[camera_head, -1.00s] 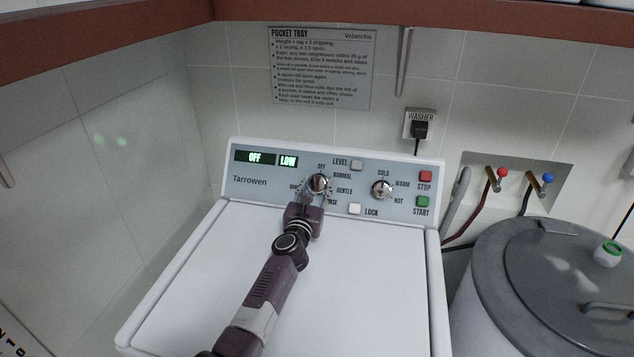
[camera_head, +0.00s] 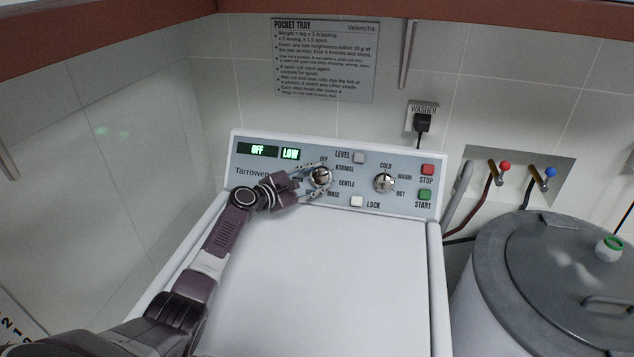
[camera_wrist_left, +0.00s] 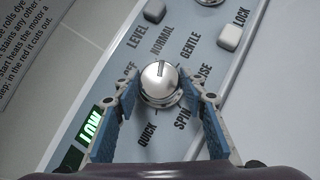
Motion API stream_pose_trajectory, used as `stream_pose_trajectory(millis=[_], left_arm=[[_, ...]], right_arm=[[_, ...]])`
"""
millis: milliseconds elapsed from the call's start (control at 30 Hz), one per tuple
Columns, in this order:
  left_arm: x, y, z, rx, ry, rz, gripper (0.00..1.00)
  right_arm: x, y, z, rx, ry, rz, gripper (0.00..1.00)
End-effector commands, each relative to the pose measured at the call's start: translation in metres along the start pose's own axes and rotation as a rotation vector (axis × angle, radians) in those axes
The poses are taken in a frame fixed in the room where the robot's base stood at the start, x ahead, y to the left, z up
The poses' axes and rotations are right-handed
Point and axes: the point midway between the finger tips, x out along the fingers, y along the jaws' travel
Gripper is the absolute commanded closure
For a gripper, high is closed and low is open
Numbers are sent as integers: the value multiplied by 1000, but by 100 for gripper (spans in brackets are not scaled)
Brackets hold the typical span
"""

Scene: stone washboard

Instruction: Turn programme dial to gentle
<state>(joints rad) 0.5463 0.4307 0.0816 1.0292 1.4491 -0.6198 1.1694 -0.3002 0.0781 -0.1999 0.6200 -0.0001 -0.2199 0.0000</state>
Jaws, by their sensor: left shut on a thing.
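The programme dial (camera_head: 320,176) is a round chrome knob on the left part of the washer's panel, ringed by OFF, NORMAL, GENTLE, RINSE, SPIN and QUICK. In the left wrist view the dial (camera_wrist_left: 160,84) has a short dark mark on its face, pointing up towards NORMAL. The display (camera_head: 265,151) reads OFF and LOW. My left gripper (camera_head: 318,182) comes from the lower left, its fingers on opposite sides of the dial and shut on it. The fingers (camera_wrist_left: 160,88) also show in the left wrist view, partly covering OFF and RINSE. My right gripper is out of view.
The temperature knob (camera_head: 384,182) is right of the dial, with the red STOP (camera_head: 427,169) and green START (camera_head: 424,195) buttons beyond. The LEVEL (camera_head: 359,157) and LOCK (camera_head: 357,201) buttons sit close to the dial. A grey lidded tub (camera_head: 560,250) stands at right.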

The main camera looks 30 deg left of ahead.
Motion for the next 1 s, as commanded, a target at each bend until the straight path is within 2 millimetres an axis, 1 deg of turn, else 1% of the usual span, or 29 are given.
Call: stream_pose_trajectory(millis=[33,100,500,700,1000], left_arm=[[0,-1,-3,40,-1,-29,86],[1,-1,-3,90,-4,-69,86],[1,2,-1,324,-20,-252,86],[1,2,-1,387,-24,-303,86],[1,2,0,421,-26,-331,86]], right_arm=[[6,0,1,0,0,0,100],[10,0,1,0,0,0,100],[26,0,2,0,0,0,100],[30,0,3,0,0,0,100],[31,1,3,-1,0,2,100]])
